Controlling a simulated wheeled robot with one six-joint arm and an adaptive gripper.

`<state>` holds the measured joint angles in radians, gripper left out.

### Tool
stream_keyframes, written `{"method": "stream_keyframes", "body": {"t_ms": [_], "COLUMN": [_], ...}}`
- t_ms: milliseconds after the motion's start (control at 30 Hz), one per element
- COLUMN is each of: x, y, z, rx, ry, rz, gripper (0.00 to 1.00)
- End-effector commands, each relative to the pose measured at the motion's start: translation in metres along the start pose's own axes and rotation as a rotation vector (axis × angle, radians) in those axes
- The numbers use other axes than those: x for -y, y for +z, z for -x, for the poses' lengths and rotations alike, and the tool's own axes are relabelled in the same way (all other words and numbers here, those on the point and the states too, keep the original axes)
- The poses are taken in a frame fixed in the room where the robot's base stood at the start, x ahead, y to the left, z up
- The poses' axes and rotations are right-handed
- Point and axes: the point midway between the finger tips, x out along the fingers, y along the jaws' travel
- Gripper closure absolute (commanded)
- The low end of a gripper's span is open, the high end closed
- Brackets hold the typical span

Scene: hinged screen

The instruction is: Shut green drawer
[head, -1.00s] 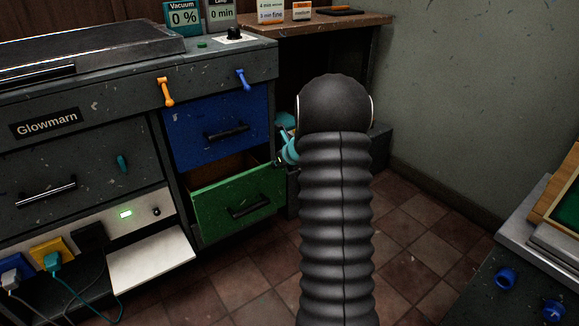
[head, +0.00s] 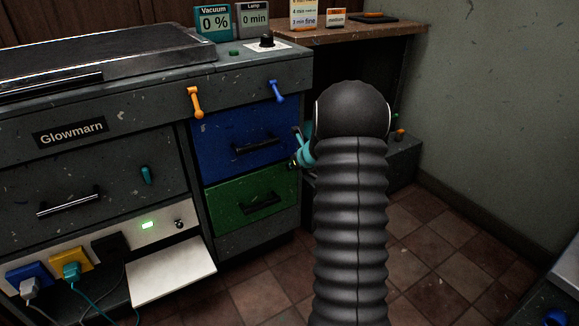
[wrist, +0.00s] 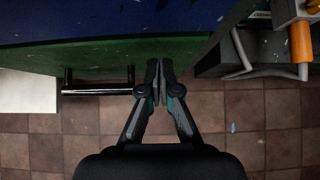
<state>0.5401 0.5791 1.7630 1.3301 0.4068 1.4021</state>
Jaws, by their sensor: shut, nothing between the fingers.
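The green drawer (head: 240,205) sits below the blue drawer (head: 240,140) in the grey cabinet. Its front looks flush with the cabinet, with no gap showing above it. In the wrist view the green front (wrist: 100,56) runs across the upper part, with the handle (wrist: 98,90) to the left of my gripper (wrist: 160,64). My gripper is shut and empty, its fingertips at the green front near its right end; contact cannot be made out. In the head view my arm partly hides the gripper (head: 301,150).
A white flap (head: 172,272) sticks out low at the left, near plugs and cables (head: 72,272). A wooden shelf (head: 350,32) stands behind my arm. Tiled floor (head: 430,225) is free at the right. A grey unit (head: 545,300) is at the lower right corner.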

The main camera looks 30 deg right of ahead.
Motion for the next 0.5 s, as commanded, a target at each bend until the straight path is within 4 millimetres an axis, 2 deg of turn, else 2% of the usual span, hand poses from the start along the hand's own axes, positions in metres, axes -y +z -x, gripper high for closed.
{"method": "stream_keyframes", "body": {"t_ms": [100, 300, 500], "x": [-0.004, -0.006, -0.006], "y": [-0.012, -0.006, -0.006], "z": [0.010, 0.057, 0.090], "rx": [0.002, 0.002, 0.002], "ry": [0.004, 0.005, 0.005], "rz": [0.003, 0.007, 0.007], "gripper": [1.00, 1.00, 1.00]}}
